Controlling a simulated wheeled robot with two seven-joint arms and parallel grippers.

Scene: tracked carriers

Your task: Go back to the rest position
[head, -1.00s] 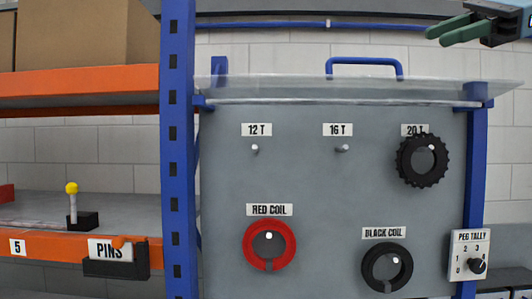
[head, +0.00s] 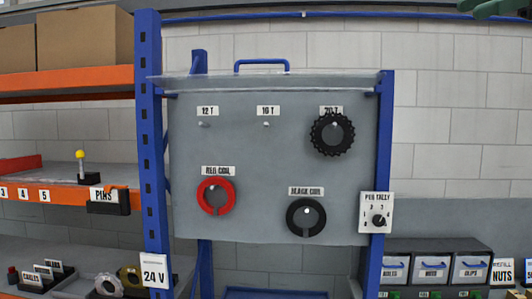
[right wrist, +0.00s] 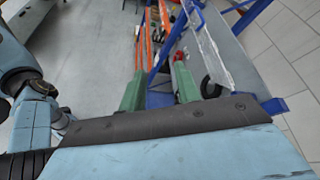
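My right gripper (head: 495,8) shows only as green fingers cut off at the top right of the head view, clear of the grey peg board (head: 260,150). In the right wrist view its two green fingers (right wrist: 160,92) stand apart with nothing held between them. My left gripper is in neither view. The board carries a black toothed wheel (head: 331,134) on the 20 T peg, a red coil (head: 216,195) and a black coil (head: 306,217) on their labelled pegs. The 12 T peg (head: 204,124) and 16 T peg (head: 266,123) are bare.
A peg tally dial (head: 376,212) is on the board's right post. Orange shelves (head: 66,84) with cardboard boxes (head: 85,38) and a PINS bin (head: 110,202) stand at left. Parts drawers (head: 435,266) stand at lower right.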

